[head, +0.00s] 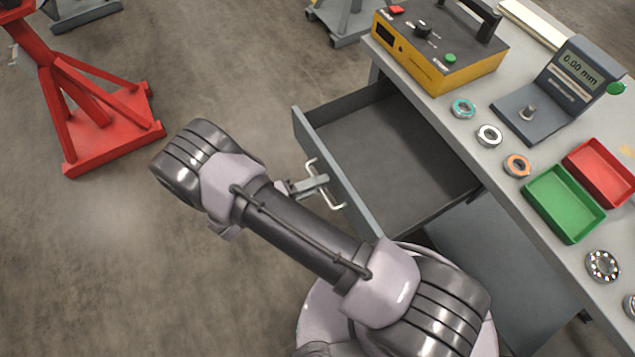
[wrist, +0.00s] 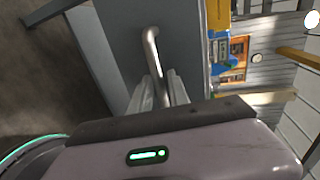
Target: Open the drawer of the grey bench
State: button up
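The grey bench (head: 432,112) stands at the right in the head view. Its drawer (head: 385,160) is pulled well out toward the left, and its inside looks empty. A pale bar handle (head: 338,203) is on the drawer front (head: 345,192). My gripper (head: 322,181) is at the middle of this handle, with its fingers on the bar. In the wrist view the handle (wrist: 151,45) runs down between the two fingers of my gripper (wrist: 162,90), which look closed on it. The fingertips are partly hidden in both views.
On the bench top are a yellow instrument box (head: 435,60), a gauge (head: 550,90), several bearings, a green tray (head: 563,203) and a red tray (head: 600,172). A red stand (head: 105,120) is at the upper left. The floor left of the drawer is clear.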

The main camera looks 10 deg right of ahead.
dwell(0.3)
jog(key=p+v, duration=0.2)
jog(key=v, duration=1.5)
jog(key=shift+a, duration=0.2)
